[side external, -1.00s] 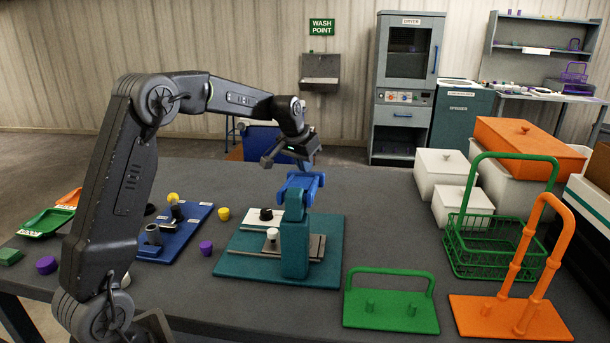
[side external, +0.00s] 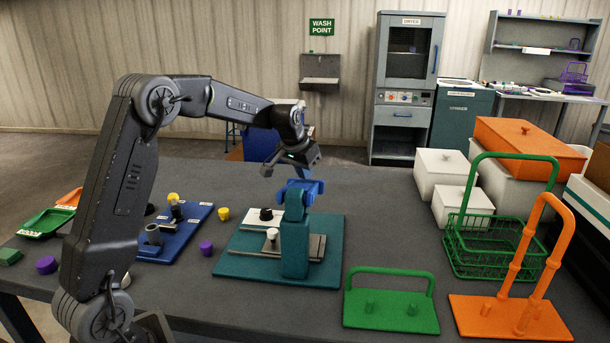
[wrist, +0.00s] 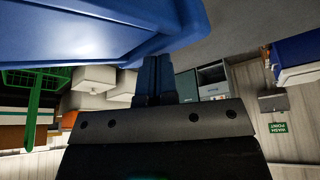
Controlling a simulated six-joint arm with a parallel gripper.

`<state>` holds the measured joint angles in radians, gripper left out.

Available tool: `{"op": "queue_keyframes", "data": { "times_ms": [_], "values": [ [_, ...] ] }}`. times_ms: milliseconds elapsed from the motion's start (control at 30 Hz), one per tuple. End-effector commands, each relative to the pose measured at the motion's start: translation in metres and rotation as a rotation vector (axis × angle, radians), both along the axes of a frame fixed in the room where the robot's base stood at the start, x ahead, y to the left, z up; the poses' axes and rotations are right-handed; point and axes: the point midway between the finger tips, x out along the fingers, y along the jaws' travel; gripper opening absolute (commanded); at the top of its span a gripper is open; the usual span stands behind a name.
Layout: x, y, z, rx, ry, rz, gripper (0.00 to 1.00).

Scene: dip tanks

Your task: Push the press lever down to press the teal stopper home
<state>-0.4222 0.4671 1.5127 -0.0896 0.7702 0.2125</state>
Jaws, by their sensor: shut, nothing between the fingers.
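The teal press (side external: 295,245) stands on a teal base plate in the middle of the table. Its blue lever (side external: 308,188) is at the top of the post. My gripper (side external: 268,170) is shut and empty, low at the lever, and appears close to or touching it; contact is not clear. In the wrist view the closed fingers (wrist: 155,80) meet the edge of a large blue surface (wrist: 90,30), which looks like the lever. I cannot make out the teal stopper.
A blue plate (side external: 185,232) with grey fittings lies left of the press, with purple and yellow pieces nearby. A green handled stand (side external: 390,312), an orange stand (side external: 512,318) and a green basket (side external: 490,255) stand to the right. The table behind the press is clear.

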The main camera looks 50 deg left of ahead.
Motion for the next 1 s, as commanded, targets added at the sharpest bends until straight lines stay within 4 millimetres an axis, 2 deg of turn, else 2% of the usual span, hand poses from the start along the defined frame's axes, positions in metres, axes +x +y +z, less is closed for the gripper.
{"op": "queue_keyframes", "data": {
  "times_ms": [267, 1000],
  "values": [
    [0.0, 0.0, 0.003, 0.001, -0.002, 0.0, 0.0],
    [0.001, 0.0, 0.059, 0.002, -0.004, -0.001, 0.0]
  ]
}}
